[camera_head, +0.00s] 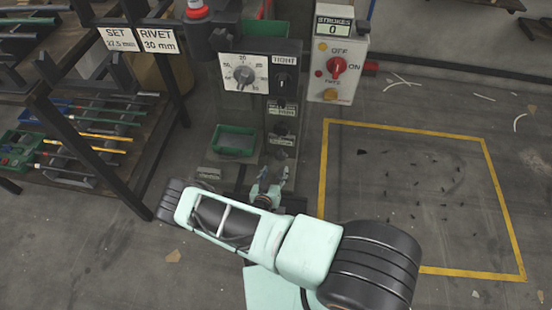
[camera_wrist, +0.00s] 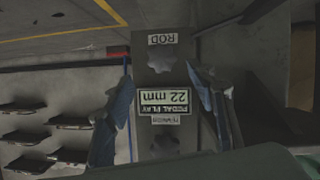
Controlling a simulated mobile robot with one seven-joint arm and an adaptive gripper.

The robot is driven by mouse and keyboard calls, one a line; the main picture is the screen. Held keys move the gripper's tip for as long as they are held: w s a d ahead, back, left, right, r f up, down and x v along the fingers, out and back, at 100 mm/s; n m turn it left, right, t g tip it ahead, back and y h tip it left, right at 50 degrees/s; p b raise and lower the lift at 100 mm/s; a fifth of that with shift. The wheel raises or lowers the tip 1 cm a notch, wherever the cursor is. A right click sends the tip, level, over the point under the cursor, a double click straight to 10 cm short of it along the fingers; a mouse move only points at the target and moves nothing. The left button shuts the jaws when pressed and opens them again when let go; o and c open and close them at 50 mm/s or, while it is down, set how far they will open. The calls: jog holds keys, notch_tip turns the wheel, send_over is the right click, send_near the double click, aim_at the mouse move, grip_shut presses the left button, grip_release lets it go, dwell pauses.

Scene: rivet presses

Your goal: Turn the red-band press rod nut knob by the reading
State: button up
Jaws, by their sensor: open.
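In the wrist view a grey lobed knob (camera_wrist: 166,63) sits on a dark upright plate (camera_wrist: 150,80), next to an upside-down ROD label (camera_wrist: 163,39). Beyond it in the picture is a display (camera_wrist: 165,102) reading PEDAL PLAY 22 mm, also upside down. A second lobed knob (camera_wrist: 165,144) sits by a smaller label, hard to read. My gripper (camera_wrist: 162,80) is open, its blue-grey fingers on either side of the plate, with nothing between them touching. In the head view my gripper (camera_head: 272,178) is low at the press front; the ROD knob cannot be made out there. No red band is clear on this plate.
Signs read SET 27.5 mm (camera_head: 119,40) and RIVET 30 mm (camera_head: 159,40). A dial panel (camera_head: 244,73) and a switch box (camera_head: 338,65) with STROKES 0 stand above. A rack (camera_head: 85,125) stands left; yellow-marked floor (camera_head: 415,205) lies right.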

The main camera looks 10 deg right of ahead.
aim_at(280, 158)
jog(key=b+x, duration=0.3)
jog(key=x, duration=0.6)
jog(key=shift+w+f, duration=0.2)
jog(key=shift+w, duration=0.1)
jog(key=shift+w+d+f+b, duration=0.1)
jog(key=shift+w+d+b, duration=0.2)
jog(key=shift+w, duration=0.2)
jog(key=c, duration=1.2)
jog(key=shift+o, duration=0.2)
jog(key=shift+p, duration=0.35)
